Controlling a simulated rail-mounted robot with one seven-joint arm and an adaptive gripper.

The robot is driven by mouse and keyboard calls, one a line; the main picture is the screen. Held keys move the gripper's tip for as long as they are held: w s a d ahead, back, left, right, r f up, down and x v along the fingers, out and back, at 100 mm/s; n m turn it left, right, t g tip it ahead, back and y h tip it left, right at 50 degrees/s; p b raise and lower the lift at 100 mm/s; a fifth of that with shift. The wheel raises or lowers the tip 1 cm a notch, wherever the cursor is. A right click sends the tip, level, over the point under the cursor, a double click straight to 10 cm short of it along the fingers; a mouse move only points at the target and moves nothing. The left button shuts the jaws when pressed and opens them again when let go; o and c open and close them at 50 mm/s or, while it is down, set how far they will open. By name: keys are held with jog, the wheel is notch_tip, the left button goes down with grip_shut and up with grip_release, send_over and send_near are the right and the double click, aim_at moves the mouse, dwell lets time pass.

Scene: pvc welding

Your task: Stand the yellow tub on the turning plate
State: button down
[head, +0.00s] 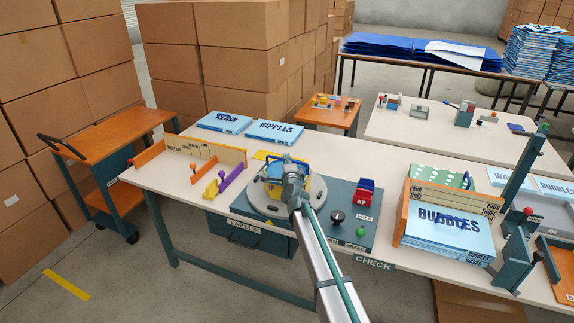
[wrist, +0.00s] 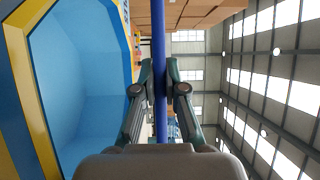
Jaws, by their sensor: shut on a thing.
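The yellow tub (head: 273,188) appears over the round grey turning plate (head: 246,195) in the head view. I cannot tell whether it rests on the plate or hangs just above it. In the wrist view the yellow tub (wrist: 45,150) fills the left side, with a yellow rim and a light blue inside that looks empty. My gripper (head: 292,172) is at the tub's top in the head view and hides part of it. In the wrist view my gripper (wrist: 161,90) is shut on a blue bar (wrist: 159,40), which looks like the tub's handle.
An orange rack with a purple piece (head: 230,178) stands left. Blue packs (head: 275,132) lie behind. An orange-sided holder with bags (head: 445,225) stands farther right.

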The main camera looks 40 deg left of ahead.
jog(key=shift+f, duration=0.1)
jog(key=shift+f, duration=0.15)
jog(key=c, duration=1.2)
grip_release()
jog(key=shift+c, duration=0.2)
jog(key=shift+r, duration=0.2)
jog(key=b+v, duration=0.1)
jog(key=v, duration=1.1)
jog(key=shift+s+f, duration=0.1)
jog(key=shift+s, duration=0.05)
